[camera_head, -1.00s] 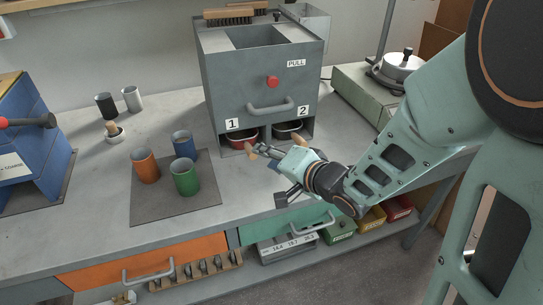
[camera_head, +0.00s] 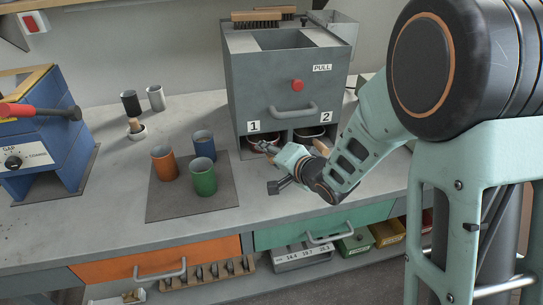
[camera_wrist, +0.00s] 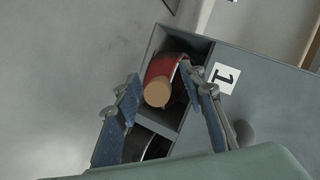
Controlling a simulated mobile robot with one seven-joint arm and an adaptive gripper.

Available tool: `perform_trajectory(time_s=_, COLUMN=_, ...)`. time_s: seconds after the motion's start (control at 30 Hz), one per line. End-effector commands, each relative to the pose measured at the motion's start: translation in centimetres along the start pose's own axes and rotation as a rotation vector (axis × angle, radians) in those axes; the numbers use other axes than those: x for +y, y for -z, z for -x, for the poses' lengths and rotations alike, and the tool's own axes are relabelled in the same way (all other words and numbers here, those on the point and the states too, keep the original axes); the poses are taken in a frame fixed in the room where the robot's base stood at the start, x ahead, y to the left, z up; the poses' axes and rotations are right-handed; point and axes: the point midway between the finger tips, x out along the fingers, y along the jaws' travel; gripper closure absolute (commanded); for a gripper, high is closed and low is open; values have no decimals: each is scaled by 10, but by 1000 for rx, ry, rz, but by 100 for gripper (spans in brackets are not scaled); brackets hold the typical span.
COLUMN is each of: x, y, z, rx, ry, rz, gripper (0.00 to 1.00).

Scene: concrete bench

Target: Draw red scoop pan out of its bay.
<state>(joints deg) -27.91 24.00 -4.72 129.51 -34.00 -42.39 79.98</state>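The red scoop pan (camera_head: 262,138) sits in bay 1 of the grey cabinet (camera_head: 244,92). In the wrist view the red pan (camera_wrist: 164,66) shows inside the bay, with the round end of its wooden handle (camera_wrist: 157,92) toward me. My gripper (camera_head: 268,150) is at the mouth of bay 1. In the wrist view its two fingers (camera_wrist: 163,86) are open, one on each side of the handle; whether the right finger touches the pan, I cannot tell. In the head view my gripper hides most of the handle.
A second pan (camera_head: 310,133) sits in bay 2, to the right, with its wooden handle (camera_head: 321,148) close to my wrist. A pull handle (camera_head: 294,110) is above the bays. Orange, blue and green cups stand on a dark mat (camera_head: 170,208) to the left. Bench in front is clear.

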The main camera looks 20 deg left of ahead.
Motion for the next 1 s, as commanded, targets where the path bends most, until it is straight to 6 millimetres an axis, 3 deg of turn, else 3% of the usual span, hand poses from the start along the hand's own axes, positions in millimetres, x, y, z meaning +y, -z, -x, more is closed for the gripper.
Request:
perform_trajectory(time_s=0.07, x=0, y=0, z=0, rx=0, ry=0, rz=0, gripper=63)
perform_trajectory(time_s=0.4, x=0, y=0, z=0, rx=0, ry=0, rz=0, gripper=99)
perform_trajectory(time_s=1.0, x=-1, y=-2, z=-1, rx=0, ry=0, rz=-1, gripper=100)
